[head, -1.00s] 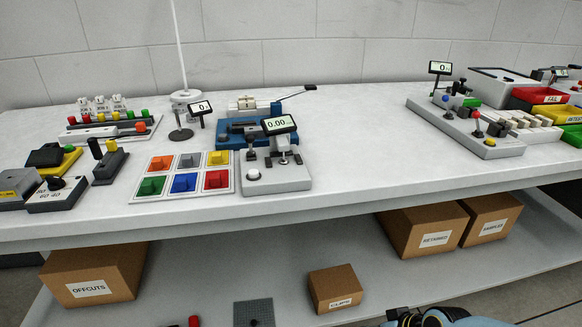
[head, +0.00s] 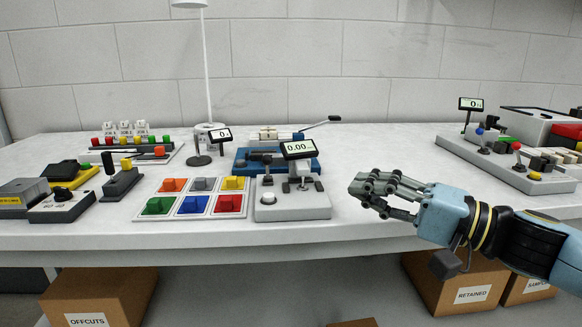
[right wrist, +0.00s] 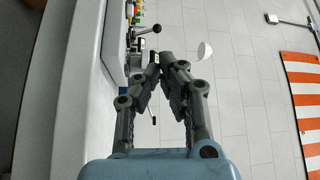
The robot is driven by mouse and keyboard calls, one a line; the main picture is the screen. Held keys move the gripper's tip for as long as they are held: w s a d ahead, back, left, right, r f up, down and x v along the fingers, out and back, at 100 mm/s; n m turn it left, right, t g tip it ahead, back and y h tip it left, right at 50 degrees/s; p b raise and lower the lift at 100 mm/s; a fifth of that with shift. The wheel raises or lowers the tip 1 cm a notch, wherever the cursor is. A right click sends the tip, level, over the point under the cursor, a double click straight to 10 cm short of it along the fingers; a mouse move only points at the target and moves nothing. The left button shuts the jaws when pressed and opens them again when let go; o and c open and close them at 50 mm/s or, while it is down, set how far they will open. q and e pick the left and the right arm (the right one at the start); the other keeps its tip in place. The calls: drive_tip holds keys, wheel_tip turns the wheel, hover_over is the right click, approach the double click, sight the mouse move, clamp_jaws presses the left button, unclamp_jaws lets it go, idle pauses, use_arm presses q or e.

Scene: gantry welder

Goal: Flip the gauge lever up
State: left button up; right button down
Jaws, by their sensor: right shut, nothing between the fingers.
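The gauge (head: 292,208) stands near the front edge of the bench, with a light grey base, a tilted display (head: 299,149) on top and a white button at its front left. Small dark and metal parts stand on its base; I cannot tell for sure which is the lever. My right gripper (head: 358,188) is to the right of the gauge, apart from it, shut and empty, with its fingers pointing left. In the right wrist view its fingertips (right wrist: 163,72) come close together, and a black ball-ended lever (right wrist: 151,30) shows beyond them. My left gripper is not in view.
A blue vise (head: 255,163) with a long dark-ended handle stands behind the gauge. A tray of coloured blocks (head: 194,206) lies just left of it. A lamp (head: 208,75) stands further back.

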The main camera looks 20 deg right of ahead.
idle(0.3)
drive_tip(key=p, duration=0.3)
approach(271, 159)
drive_tip(key=x, duration=0.7)
drive_tip(key=shift+w+a, duration=0.1)
